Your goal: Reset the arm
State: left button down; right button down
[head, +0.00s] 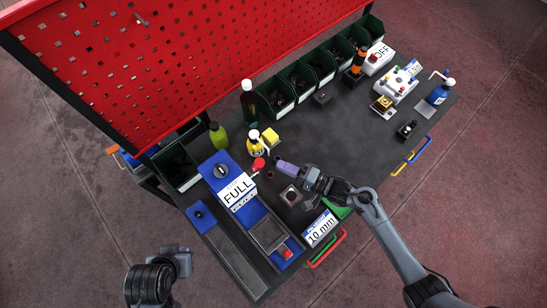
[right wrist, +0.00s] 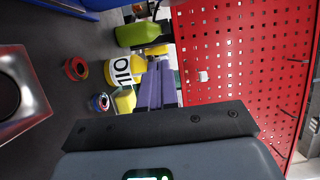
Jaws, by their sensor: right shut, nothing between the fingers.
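My right gripper (head: 278,162) reaches over the middle of the black table (head: 330,135). Its purple fingers are shut and empty, pointing left toward a yellow bottle (head: 254,147). In the right wrist view the closed fingertips (right wrist: 160,66) show in front of the yellow bottle (right wrist: 125,70); I cannot tell whether they touch it. My left gripper (head: 184,262) is at the lower left, off the table's front edge. Its finger opening cannot be made out.
A blue vacuum unit marked FULL (head: 237,190) stands left of my right gripper. A metal plate with a round hole (head: 291,195) lies below it. A green bottle (head: 218,136) and dark bins (head: 275,95) line the back, before a red pegboard (head: 190,50).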

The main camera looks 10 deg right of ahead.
jog(key=shift+m, duration=0.3)
jog(key=s+d, duration=0.1)
jog(key=s, duration=0.1)
jog(key=s+d+f, duration=0.1)
jog(key=s, duration=0.1)
jog(key=s+d, duration=0.1)
jog(key=s, duration=0.1)
jog(key=shift+s+d+f, duration=0.2)
jog(key=shift+f, duration=0.2)
jog(key=shift+h, duration=0.9)
jog(key=s+a+r, duration=0.1)
jog(key=s+a, duration=0.1)
jog(key=a, duration=0.1)
jog(key=s+a+r, duration=0.1)
jog(key=shift+s+a+r, duration=0.15)
jog(key=shift+a+r, duration=0.1)
jog(key=shift+r, duration=0.1)
jog(key=s+d+r+n+g+h, duration=0.5)
jog(key=s+d+n+g+h, duration=0.4)
jog(key=d+h, duration=0.3)
notch_tip(320, 180, up, 13)
jog(key=s+n+t+p, duration=0.1)
jog(key=p, duration=1.2)
jog(key=shift+a+n, duration=0.2)
jog(key=shift+n, duration=0.1)
jog(key=shift+s, duration=0.1)
